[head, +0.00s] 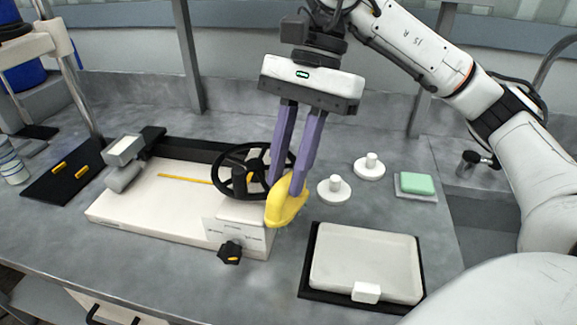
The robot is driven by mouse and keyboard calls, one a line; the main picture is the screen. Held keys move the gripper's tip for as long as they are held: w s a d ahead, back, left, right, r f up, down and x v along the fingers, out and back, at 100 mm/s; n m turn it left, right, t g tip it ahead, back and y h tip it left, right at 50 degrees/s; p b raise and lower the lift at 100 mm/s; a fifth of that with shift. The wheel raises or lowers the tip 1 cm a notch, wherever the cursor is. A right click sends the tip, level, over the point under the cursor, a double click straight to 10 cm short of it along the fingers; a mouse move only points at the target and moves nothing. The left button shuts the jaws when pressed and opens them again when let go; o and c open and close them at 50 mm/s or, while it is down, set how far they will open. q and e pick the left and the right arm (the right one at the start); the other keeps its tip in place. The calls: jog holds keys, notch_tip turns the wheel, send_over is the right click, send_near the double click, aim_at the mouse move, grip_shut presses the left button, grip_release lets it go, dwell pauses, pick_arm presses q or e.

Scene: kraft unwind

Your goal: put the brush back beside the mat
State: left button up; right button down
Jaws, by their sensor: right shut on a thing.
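My right gripper (285,188) comes down from the top with its two purple fingers shut on a chunky yellow thing, which I take to be the brush (286,208). No bristles can be made out on it. It is at the front right corner of a white machine base, beside a black handwheel; whether it touches the base I cannot tell. A flat black mat (88,182) with two small yellow pieces on it lies at the far left. My left gripper is not in view.
The white base (130,207) with its black handwheel (240,172) fills the middle. A white lidded tray on a dark base (306,290) stands front right. Two white knobbed discs (334,189) (369,167) and a green block (417,183) stand right. A metal post rises behind the mat.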

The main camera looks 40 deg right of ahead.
jog(key=c, duration=1.6)
grip_release()
jog(key=shift+o, duration=0.2)
jog(key=shift+r+p, duration=0.25)
jog(key=shift+p, duration=0.1)
jog(key=p+v, duration=0.2)
jog(key=v, duration=1)
jog(key=shift+r+p, duration=0.4)
